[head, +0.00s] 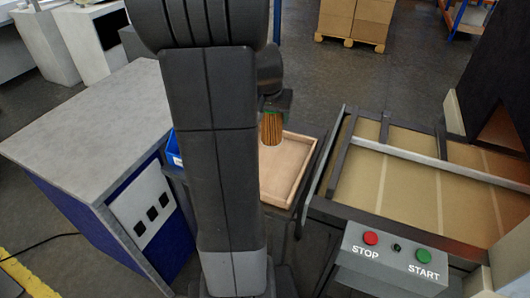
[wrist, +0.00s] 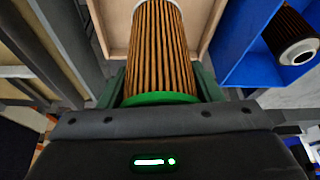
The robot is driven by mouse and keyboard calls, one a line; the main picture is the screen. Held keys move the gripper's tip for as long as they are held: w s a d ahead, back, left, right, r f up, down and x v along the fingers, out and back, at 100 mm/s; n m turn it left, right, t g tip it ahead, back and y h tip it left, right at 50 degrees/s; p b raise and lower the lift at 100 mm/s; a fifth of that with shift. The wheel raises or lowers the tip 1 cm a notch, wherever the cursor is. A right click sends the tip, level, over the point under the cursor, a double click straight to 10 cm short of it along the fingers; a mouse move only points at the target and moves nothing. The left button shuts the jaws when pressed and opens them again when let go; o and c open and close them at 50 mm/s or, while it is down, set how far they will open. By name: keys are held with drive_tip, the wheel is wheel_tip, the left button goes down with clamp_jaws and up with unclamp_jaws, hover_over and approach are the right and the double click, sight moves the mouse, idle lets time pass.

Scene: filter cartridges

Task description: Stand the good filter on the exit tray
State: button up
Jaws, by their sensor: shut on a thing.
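My gripper (head: 274,108) is shut on a filter with orange-brown pleats (head: 271,130) and holds it over the wooden tray (head: 303,184). In the wrist view the filter (wrist: 160,45) sits between the green fingers of my gripper (wrist: 160,88). Its green end cap is nearest the wrist and its pale cap is at the far end. The pleats look clean and even. The tray, light wood with a low rim, shows behind the filter in the wrist view (wrist: 113,22). I cannot tell whether the filter touches the tray. My arm hides the tray's left part in the head view.
A blue bin (wrist: 235,70) beside the tray holds a dark-pleated filter (wrist: 290,38); my arm mostly hides this bin (head: 173,150) in the head view. A grey-topped cabinet (head: 90,115) stands left. A conveyor (head: 415,185) with a STOP/START box (head: 395,258) stands right.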

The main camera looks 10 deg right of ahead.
sight(269, 122)
drive_tip(key=shift+w+f, duration=0.35)
wheel_tip(269, 122, down, 9)
drive_tip(key=shift+f, duration=0.2)
drive_tip(key=shift+b, duration=0.35)
drive_tip(key=shift+f, duration=0.2)
drive_tip(key=o, duration=1)
drive_tip(key=shift+r, duration=0.1)
drive_tip(key=shift+r, duration=0.45)
drive_tip(key=v, duration=1.1)
drive_tip(key=shift+s+r+p, duration=0.15)
drive_tip(key=shift+s+p, duration=0.1)
drive_tip(key=shift+p, duration=0.1)
